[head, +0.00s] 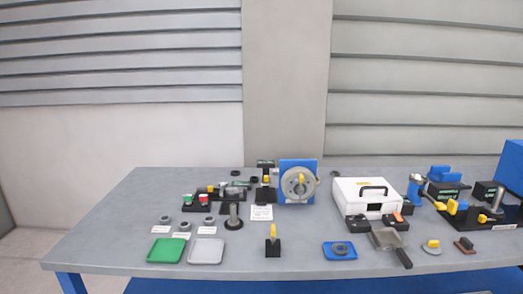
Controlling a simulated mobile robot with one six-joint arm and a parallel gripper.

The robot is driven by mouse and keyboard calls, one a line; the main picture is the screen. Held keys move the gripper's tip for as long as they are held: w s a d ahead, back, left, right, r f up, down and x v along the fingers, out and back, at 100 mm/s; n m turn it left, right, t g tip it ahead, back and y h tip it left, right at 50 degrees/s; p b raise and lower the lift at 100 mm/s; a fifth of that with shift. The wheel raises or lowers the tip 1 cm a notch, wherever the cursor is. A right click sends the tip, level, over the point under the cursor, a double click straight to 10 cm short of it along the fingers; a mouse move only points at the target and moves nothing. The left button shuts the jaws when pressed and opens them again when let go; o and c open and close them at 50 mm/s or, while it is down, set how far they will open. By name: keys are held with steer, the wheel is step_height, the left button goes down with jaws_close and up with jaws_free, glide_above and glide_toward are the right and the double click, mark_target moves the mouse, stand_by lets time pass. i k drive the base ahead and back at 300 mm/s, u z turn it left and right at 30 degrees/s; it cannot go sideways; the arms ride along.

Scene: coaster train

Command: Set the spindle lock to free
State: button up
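An upright blue plate (285,165) with a round grey disc (289,187) stands at the middle back of the table, and a yellow piece (301,180) sits upright on the disc. In front of it, a small black block (272,249) carries an upright yellow lever (273,231). I cannot tell from this view which of these is the spindle lock, and any lock marking is too small to read. My gripper is not in view.
The grey table (130,225) has a bare left end. A green tray (166,251) and a grey tray (206,251) lie front left. A white case (347,190) with a black handle stands right of the disc. Several tools and black-and-yellow fixtures crowd the right.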

mark_target(482, 218)
steer(key=z, duration=4.4)
steer(key=i, duration=0.1)
steer(key=u, duration=3.1)
steer(key=k, duration=0.5)
steer(key=z, duration=0.6)
steer(key=i, duration=0.25)
steer(key=z, duration=0.05)
